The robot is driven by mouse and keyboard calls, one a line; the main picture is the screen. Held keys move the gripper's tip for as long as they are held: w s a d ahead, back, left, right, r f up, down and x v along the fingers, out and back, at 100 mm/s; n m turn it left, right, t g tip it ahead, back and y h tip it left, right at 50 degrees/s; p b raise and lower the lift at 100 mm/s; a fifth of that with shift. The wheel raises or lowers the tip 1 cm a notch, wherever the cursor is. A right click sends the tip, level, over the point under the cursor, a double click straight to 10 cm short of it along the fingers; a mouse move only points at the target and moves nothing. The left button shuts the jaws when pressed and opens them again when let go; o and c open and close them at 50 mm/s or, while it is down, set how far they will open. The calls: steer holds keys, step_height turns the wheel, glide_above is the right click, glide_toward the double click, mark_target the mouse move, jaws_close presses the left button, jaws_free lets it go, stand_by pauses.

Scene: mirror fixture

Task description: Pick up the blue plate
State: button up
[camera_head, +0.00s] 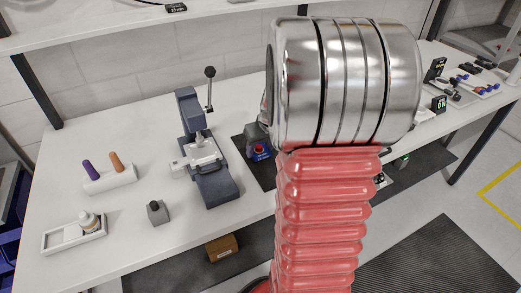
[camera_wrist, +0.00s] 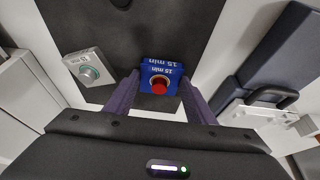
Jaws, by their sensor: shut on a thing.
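The blue plate (camera_wrist: 174,70) carries white "15 min" lettering and a round red knob on its face. In the wrist view it sits between the two dark purple fingers of my gripper (camera_wrist: 158,88), which is shut on it. In the head view the blue plate (camera_head: 262,156) shows just left of my red and silver arm, over a dark mat (camera_head: 240,146). My arm hides most of the gripper there. I cannot tell whether the plate touches the mat.
A light grey plate with a green knob (camera_wrist: 89,72) lies left of the blue plate in the wrist view. In the head view a grey lever press (camera_head: 205,160) stands left of the mat. A holder with purple and orange handles (camera_head: 110,180) stands farther left on the white table.

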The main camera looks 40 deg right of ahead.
mark_target(261, 152)
step_height(261, 152, up, 10)
stand_by(0.5)
steer(key=shift+f, duration=0.1)
stand_by(0.4)
